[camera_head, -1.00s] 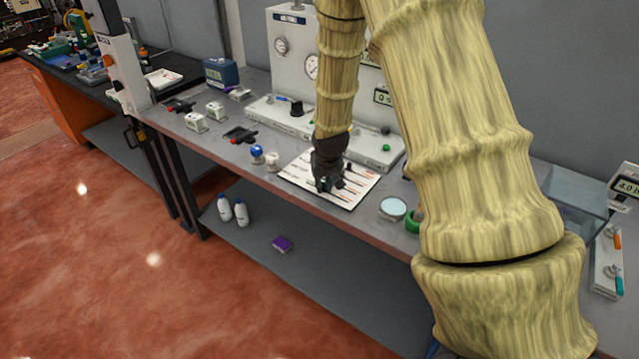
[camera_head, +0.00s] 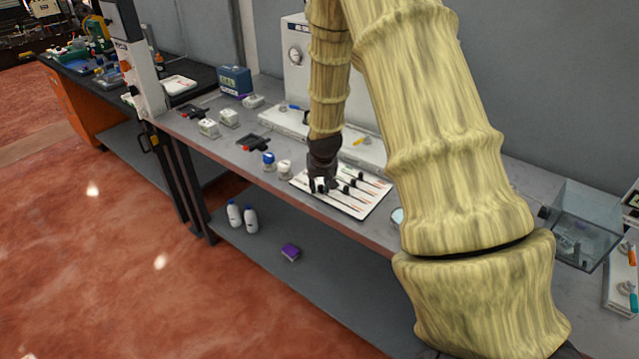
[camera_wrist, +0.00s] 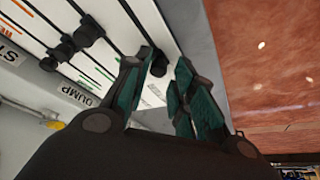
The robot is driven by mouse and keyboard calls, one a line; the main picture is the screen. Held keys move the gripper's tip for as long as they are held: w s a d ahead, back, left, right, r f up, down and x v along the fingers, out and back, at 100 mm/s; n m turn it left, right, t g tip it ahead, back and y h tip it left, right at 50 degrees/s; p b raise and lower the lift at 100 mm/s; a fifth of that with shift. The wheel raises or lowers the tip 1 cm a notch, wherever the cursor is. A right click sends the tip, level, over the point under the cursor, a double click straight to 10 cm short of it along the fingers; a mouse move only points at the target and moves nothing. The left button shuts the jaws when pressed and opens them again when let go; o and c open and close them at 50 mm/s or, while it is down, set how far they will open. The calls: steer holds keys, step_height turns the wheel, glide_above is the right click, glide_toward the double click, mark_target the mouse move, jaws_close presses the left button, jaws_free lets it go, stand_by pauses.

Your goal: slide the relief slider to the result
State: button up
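A white slider board (camera_head: 349,210) lies on the bench, with several dark slots and black knobs. It fills the upper left of the wrist view (camera_wrist: 112,62). My gripper (camera_head: 319,187) is over the board's left end. In the wrist view its two teal-padded fingers (camera_wrist: 163,66) are apart, with one black knob (camera_wrist: 157,65) between the tips, closer to the left finger. Contact cannot be told. Other black knobs (camera_wrist: 88,30) sit on slots to the left. Labels are partly cut off; "DUMP" is readable, but I cannot tell which slider is relief.
A blue-topped jar (camera_head: 268,161) and a white jar (camera_head: 285,169) stand just left of the board. A gauge panel (camera_head: 296,85) stands behind. A clear box (camera_head: 583,225) is at right. The bench's front edge runs close beside the board.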

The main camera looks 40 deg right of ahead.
steer(key=shift+r, duration=0.1)
steer(key=v, duration=1.1)
steer(key=shift+r, duration=0.4)
steer(key=shift+s, duration=0.1)
steer(key=s+a+f+n+g, duration=0.1)
steer(key=s+a+f, duration=0.35)
steer(key=f, duration=0.35)
steer(key=s+a+f+n+y+b, duration=0.1)
steer(key=s+a+f, duration=0.2)
steer(key=a+f, duration=0.35)
steer(key=s+a+f+n+g, duration=0.1)
steer(key=s+a+f, duration=0.25)
steer(key=f, duration=0.65)
steer(key=s+a+f+n, duration=0.1)
steer(key=s+a+f, duration=0.3)
steer(key=s, duration=0.3)
steer(key=s+a+f+n+g+y, duration=0.1)
steer(key=s+a+f, duration=0.3)
steer(key=s, duration=0.4)
steer(key=s+a+f+n+g, duration=0.1)
steer(key=s+a+f, duration=0.3)
steer(key=s, duration=0.3)
steer(key=shift+s+f+b, duration=0.4)
steer(key=shift+f, duration=0.4)
steer(key=shift+s, duration=0.1)
